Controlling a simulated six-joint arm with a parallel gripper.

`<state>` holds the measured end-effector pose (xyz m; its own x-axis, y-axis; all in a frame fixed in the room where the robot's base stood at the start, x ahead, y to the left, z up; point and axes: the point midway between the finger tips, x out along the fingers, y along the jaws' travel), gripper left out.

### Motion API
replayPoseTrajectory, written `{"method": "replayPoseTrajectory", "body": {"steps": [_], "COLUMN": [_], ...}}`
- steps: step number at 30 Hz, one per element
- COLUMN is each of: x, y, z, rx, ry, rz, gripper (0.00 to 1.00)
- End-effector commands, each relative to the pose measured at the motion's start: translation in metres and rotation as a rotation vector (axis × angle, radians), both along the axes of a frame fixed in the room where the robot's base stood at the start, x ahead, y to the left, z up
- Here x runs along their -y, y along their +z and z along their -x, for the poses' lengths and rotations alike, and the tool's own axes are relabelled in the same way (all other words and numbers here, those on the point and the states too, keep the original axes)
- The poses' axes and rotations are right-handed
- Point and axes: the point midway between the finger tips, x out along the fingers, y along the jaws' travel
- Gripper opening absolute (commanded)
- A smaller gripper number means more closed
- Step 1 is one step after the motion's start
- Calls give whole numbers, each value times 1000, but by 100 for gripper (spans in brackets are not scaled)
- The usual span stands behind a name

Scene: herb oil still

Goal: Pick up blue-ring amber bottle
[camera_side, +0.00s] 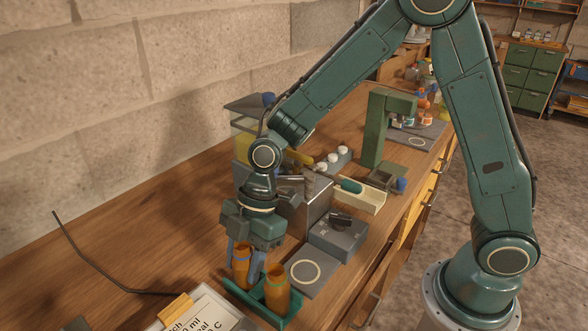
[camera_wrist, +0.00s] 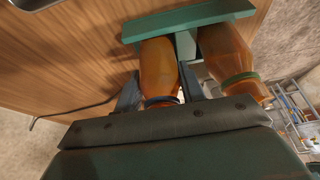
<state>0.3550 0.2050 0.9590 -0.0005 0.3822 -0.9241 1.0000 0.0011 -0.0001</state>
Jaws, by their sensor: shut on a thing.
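The blue-ring amber bottle (camera_side: 241,268) stands upright in the left part of a small green rack (camera_side: 234,289). In the wrist view this bottle (camera_wrist: 159,68) is between the two fingers of my gripper (camera_wrist: 158,92), with its dark blue ring near the gripper body. My gripper (camera_side: 246,261) points down and is shut on the bottle. I cannot tell whether its base touches the rack floor. A second amber bottle (camera_side: 277,288) stands close on the right in the same rack; its green ring shows in the wrist view (camera_wrist: 229,55).
A grey plate with a pale ring (camera_side: 305,271) and a grey box (camera_side: 338,236) lie right of the rack. A clipboard (camera_side: 197,312) is in front on the left. A thin bent rod (camera_side: 85,257) lies farther left. Bare wooden bench (camera_side: 150,235) is free at the left.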

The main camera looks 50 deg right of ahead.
Motion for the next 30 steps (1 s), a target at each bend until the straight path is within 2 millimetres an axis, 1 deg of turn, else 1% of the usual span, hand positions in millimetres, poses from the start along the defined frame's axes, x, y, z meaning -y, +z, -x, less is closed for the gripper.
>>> {"method": "replayPoseTrajectory", "body": {"steps": [5,8,14,21,27,30], "x": [0,0,0,0,0,0], "y": [19,35,76,129,165,177], "z": [-1,-1,-1,-1,-1,-1], "rx": [5,6,7,6,5,4], "ry": [-1,0,-1,-1,-2,-2], "rz": [-2,-3,-3,-2,-1,-2], "gripper": [16,16,16,16,16,16]}}
